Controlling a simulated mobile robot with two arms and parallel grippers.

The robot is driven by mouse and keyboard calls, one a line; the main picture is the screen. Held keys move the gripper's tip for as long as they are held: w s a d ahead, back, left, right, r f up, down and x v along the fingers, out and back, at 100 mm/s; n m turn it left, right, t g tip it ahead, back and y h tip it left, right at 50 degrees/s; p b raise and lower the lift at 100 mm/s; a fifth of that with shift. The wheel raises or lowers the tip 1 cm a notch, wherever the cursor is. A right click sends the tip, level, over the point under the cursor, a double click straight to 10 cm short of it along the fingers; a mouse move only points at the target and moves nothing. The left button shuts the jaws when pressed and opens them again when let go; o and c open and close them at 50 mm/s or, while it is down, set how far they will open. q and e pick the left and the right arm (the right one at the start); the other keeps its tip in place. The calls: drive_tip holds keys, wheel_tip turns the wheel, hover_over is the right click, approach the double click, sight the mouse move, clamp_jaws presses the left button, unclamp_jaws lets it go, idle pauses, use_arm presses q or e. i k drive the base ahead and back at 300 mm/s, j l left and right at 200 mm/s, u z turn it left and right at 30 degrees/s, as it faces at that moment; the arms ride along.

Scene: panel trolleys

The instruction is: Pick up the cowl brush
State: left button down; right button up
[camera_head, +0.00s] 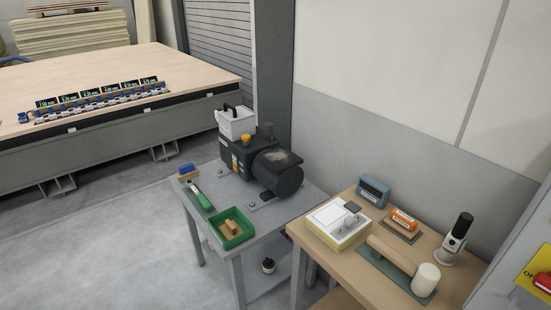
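Two small tools lie on the left side of the grey metal table, and I cannot tell for sure which is the cowl brush. One is a small blue-topped block with a tan lower part (187,172), like a short brush, at the table's far left corner. The other is a slim green-handled tool (200,198) lying along the left edge. Neither of my grippers is in view.
The grey table (262,222) holds a dark motor (275,175), a white box behind it and a green tray (248,238) with wooden blocks. A wooden bench (370,290) at right carries several devices. A large panel table stands back left; floor at left is clear.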

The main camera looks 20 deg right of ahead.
sight(187, 171)
drive_tip(key=i+j, duration=0.25)
drive_tip(key=i, duration=0.25)
drive_tip(key=i+j+u, duration=0.15)
drive_tip(key=i, duration=0.35)
drive_tip(key=i+j, duration=0.3)
drive_tip(key=i, duration=0.2)
drive_tip(key=i+j+u, duration=0.15)
drive_tip(key=i, duration=0.35)
